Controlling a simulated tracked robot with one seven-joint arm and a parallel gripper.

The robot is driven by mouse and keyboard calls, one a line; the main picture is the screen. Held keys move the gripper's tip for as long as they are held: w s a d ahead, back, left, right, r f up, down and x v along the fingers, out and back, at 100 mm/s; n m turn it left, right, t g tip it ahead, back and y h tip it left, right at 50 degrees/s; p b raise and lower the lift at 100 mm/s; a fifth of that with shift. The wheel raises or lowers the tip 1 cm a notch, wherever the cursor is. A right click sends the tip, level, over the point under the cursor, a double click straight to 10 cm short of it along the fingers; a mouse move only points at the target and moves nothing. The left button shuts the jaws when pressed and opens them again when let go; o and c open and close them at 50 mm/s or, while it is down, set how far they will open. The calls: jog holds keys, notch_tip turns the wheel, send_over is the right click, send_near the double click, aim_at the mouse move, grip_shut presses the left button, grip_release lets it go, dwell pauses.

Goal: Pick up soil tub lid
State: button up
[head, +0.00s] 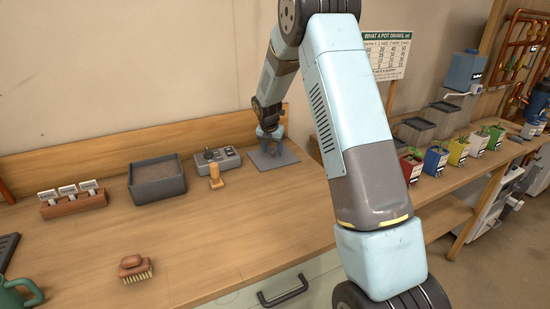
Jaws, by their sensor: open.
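The soil tub (174,187) is a dark grey box with brown soil showing inside, open at the top, on the wooden counter at left centre. A flat grey square plate, which looks like the soil tub lid (289,159), lies on the counter to its right, near the back board. My gripper (270,147) is over the lid, pointing down and open. The fingertips look close above the lid's middle; I cannot tell whether they touch it. My arm crosses the centre of the view and hides part of the counter behind it.
A grey control box (222,160) and a small wooden-topped tool (216,178) stand between tub and lid. A label holder (74,204) is at left. A brush (137,270) and green watering can (18,293) are in front. The counter's front middle is clear.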

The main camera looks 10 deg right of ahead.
jog(key=shift+c, duration=0.5)
grip_shut()
jog(key=shift+r, duration=0.1)
